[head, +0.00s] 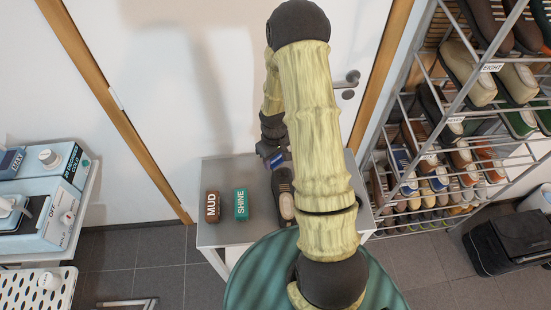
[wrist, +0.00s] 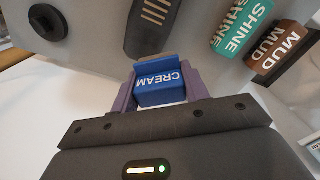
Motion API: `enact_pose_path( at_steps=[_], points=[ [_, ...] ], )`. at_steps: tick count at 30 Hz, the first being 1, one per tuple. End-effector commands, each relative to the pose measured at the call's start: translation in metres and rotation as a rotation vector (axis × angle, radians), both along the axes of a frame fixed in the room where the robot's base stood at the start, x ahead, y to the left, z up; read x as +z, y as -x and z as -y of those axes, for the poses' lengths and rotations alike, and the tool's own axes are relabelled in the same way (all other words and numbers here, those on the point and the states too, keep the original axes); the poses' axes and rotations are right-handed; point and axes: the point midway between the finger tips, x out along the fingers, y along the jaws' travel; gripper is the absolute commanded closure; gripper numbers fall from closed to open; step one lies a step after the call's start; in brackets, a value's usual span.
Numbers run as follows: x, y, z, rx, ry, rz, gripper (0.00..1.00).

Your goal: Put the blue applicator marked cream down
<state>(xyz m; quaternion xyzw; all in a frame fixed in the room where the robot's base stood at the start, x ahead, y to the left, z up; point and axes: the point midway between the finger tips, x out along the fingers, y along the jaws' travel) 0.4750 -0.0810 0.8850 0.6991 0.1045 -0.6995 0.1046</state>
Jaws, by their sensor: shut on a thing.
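The blue applicator marked CREAM (wrist: 158,88) is between the two purple fingers of my gripper (wrist: 160,78), which is shut on it. In the head view a bit of the blue applicator (head: 277,160) shows beside my arm, over the far part of the grey table (head: 225,234). A dark shoe (wrist: 152,25) lies on the table just beyond the applicator in the wrist view. It also shows partly behind my arm in the head view (head: 285,195). I cannot tell whether the applicator touches the table.
A brown MUD block (head: 212,206) and a teal SHINE block (head: 241,203) stand on the table's left part. A tall shoe rack (head: 440,130) stands at the right. A light-blue machine (head: 40,215) is at the left. The table's front left is bare.

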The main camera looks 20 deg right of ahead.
Motion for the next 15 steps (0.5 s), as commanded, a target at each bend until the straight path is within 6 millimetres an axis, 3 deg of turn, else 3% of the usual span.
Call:
enact_pose_path(
  at_steps=[8,15],
  points=[
    [-0.002,-0.001,-0.004,-0.007,0.0,0.0,0.73],
    [-0.026,-0.011,-0.044,-0.14,0.0,-0.002,0.73]
  ],
)
